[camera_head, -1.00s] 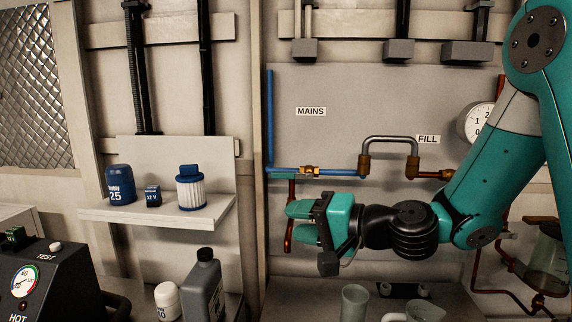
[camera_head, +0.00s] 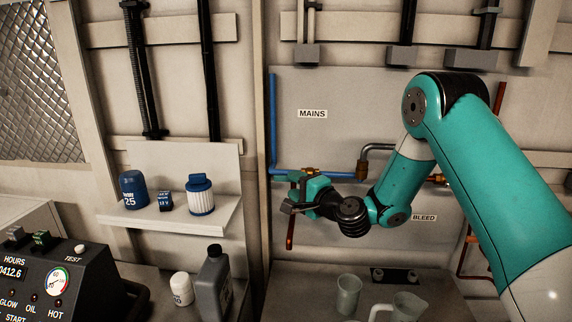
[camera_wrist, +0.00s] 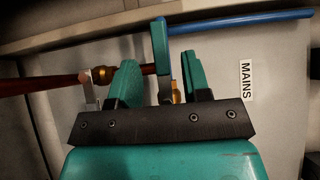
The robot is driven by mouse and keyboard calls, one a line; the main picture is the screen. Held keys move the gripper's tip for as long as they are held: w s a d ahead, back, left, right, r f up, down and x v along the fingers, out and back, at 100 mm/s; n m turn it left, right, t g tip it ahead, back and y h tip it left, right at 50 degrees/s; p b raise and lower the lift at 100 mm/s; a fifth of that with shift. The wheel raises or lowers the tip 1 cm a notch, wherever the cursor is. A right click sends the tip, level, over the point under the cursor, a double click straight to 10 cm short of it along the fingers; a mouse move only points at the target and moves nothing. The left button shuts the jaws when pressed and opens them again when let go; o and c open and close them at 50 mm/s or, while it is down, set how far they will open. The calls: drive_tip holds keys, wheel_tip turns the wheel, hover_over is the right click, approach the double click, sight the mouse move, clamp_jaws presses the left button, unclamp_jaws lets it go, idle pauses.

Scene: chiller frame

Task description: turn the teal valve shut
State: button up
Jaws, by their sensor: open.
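In the wrist view, the teal valve's flat lever (camera_wrist: 160,48) stands between the two teal fingers of my gripper (camera_wrist: 161,80). The fingers are open, one on each side of the lever, with a gap visible on both sides. A small brass part (camera_wrist: 177,92) shows near the right finger. In the head view, my gripper (camera_head: 298,190) is at the wall panel by the pipe corner and largely hides the valve there.
The blue pipe (camera_head: 273,120) runs down the panel's left edge below and left of the MAINS label (camera_head: 312,114). A copper pipe (camera_wrist: 50,85) with a brass fitting (camera_wrist: 103,75) lies beside my gripper. A shelf (camera_head: 170,222) with canisters stands to the left.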

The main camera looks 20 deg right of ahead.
sight(286, 179)
drive_tip(key=shift+p+x, duration=1)
drive_tip(key=shift+x, duration=1.15)
drive_tip(key=shift+c, duration=0.4)
clamp_jaws()
